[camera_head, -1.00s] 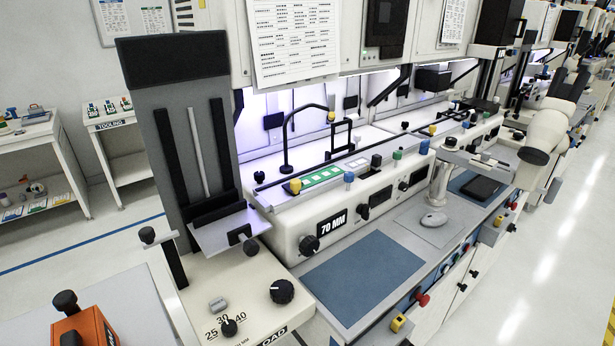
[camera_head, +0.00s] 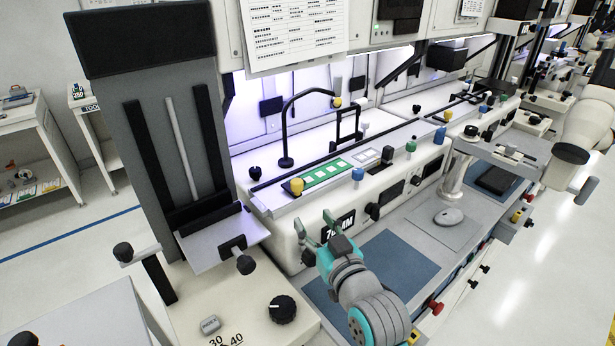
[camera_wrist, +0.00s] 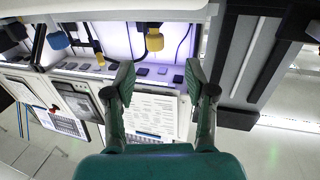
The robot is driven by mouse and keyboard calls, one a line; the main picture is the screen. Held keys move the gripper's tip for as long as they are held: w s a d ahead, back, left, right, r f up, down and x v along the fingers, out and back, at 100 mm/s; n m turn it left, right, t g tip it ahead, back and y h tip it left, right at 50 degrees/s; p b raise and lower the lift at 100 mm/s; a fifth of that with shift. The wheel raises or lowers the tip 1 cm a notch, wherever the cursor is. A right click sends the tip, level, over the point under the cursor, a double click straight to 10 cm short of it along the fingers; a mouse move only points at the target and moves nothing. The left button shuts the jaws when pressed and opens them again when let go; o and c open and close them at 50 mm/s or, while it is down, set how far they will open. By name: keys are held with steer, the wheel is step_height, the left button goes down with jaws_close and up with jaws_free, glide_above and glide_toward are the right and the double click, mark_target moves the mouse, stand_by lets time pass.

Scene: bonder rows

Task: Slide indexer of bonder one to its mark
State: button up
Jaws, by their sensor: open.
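The near bonder, labelled "70 MM" (camera_head: 338,226), has a long rail along its top. On the rail are a green strip (camera_head: 326,176), a yellow knob (camera_head: 296,187) at its left end, a blue knob (camera_head: 358,175), a black knob on a light block (camera_head: 387,155) and a green knob (camera_head: 411,147). I cannot tell which is the indexer, and I see no clear mark. My gripper (camera_head: 313,222) is open and empty, in front of the bonder's front face below the yellow knob. In the wrist view its fingers (camera_wrist: 158,73) are spread, with nothing between them.
A black gooseneck (camera_head: 286,130) stands behind the rail. A tall grey loader (camera_head: 165,130) with a tray and knobs stands at the left. The aisle floor is free.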

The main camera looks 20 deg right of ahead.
mark_target(299, 187)
steer(key=w, duration=0.4)
steer(key=w+r, duration=0.1)
steer(key=w, duration=0.7)
steer(key=shift+w+d+r, duration=0.15)
steer(key=shift+r, duration=0.2)
jaws_close()
